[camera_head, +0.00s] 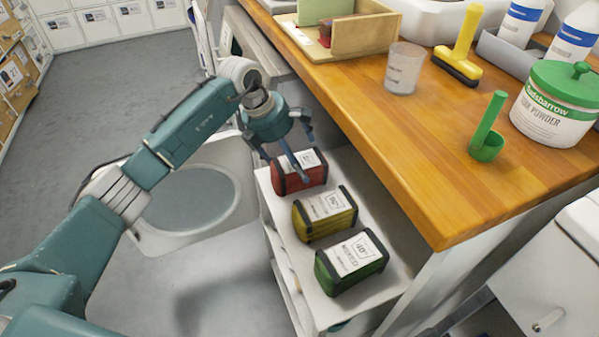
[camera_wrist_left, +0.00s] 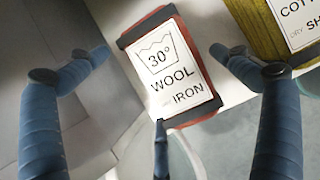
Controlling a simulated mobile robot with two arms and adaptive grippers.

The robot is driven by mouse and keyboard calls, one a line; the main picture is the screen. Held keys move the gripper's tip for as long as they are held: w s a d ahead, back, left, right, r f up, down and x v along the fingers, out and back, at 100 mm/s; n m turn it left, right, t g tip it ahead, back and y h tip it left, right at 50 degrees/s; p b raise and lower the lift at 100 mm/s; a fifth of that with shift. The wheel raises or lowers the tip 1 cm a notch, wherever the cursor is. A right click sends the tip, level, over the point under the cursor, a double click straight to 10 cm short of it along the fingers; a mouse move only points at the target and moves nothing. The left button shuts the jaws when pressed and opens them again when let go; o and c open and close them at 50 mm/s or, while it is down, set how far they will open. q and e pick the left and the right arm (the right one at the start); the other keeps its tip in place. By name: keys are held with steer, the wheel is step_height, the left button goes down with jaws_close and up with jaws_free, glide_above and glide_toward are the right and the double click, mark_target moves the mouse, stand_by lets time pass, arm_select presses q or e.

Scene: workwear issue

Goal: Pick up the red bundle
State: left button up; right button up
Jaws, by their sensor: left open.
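The red bundle (camera_head: 291,181) lies at the far end of a pale shelf, with dark edge bands and a white label on top. In the left wrist view the red bundle (camera_wrist_left: 151,27) shows its label, reading 30°, WOOL and IRON. My left gripper (camera_head: 289,148) is open just above it, with fingers spread. In the wrist view two fingers of my left gripper (camera_wrist_left: 160,57) stand left and right of the bundle, and a third overlaps its lower edge. I cannot tell whether any finger touches it. My right gripper is not in view.
A yellow bundle (camera_head: 321,229) and a green bundle (camera_head: 368,277) lie in line nearer on the shelf (camera_head: 394,292). The wooden counter (camera_head: 405,150) rises close on the right, holding a cup (camera_head: 404,69), a green scoop (camera_head: 487,146) and a powder tub (camera_head: 550,125).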

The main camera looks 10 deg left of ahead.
arm_select(q)
steer(key=shift+x, duration=1.1)
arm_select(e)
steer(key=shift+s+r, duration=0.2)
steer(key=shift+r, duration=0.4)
arm_select(q)
steer(key=c, duration=1.3)
steer(key=shift+r, duration=0.1)
